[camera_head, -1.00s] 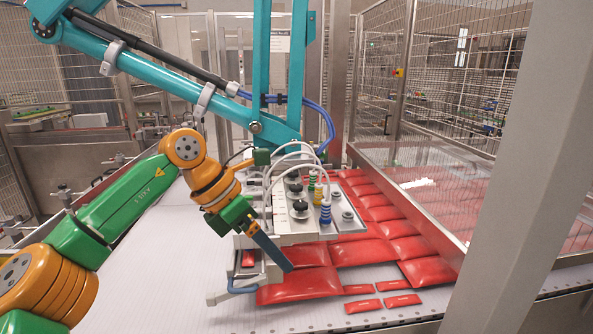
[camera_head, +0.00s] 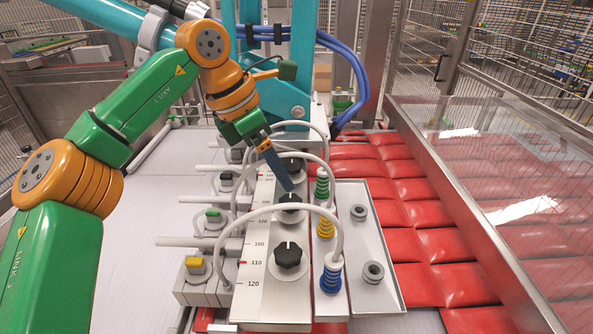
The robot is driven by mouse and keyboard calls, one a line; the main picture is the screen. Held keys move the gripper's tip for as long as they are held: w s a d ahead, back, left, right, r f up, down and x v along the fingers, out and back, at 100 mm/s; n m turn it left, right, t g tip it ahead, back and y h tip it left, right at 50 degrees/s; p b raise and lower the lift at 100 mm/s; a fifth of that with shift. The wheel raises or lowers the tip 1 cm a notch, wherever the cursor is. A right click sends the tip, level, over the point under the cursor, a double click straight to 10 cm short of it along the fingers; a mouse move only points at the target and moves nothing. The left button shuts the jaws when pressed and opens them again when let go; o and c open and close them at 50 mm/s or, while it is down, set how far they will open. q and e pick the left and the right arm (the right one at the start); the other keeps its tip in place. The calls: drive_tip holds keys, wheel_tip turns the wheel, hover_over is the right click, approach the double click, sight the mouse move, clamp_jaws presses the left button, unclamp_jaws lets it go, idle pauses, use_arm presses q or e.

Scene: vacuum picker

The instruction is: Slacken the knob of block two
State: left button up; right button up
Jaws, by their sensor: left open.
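Three black knobs stand in a row on a white scaled panel: a near knob (camera_head: 289,256), a middle knob (camera_head: 290,209) and a far knob (camera_head: 293,165). I see no block numbers, so I cannot tell for sure which belongs to block two. My left gripper (camera_head: 286,184) comes down from the upper left, with its blue-grey finger tip just above the middle knob and in front of part of the far knob. It is open and holds nothing that I can see. Whether it touches the middle knob cannot be told. My right gripper is not in view.
White hoses arch over the panel to green, yellow and blue fittings (camera_head: 331,278). A grey plate (camera_head: 368,298) with round ports lies to the right. Smaller knobs, one yellow (camera_head: 195,265), stand left. Red pouches (camera_head: 440,248) and a clear guard lie right; the white belt (camera_head: 150,215) is bare.

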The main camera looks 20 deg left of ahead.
sight(290, 199)
use_arm(q)
drive_tip(key=f, duration=0.1)
drive_tip(key=s+d+f+p, duration=0.1)
drive_tip(key=s+f, duration=0.1)
drive_tip(key=shift+s+d+f, duration=0.15)
drive_tip(key=shift+d, duration=0.15)
drive_tip(key=shift+w+d+f, duration=0.15)
drive_tip(key=shift+w+f, duration=0.65)
drive_tip(key=shift+f, duration=0.15)
drive_tip(key=shift+w+f, duration=0.1)
drive_tip(key=shift+w, duration=0.1)
drive_tip(key=shift+s+d, duration=0.1)
drive_tip(key=shift+s, duration=0.15)
drive_tip(key=c, duration=1)
clamp_jaws()
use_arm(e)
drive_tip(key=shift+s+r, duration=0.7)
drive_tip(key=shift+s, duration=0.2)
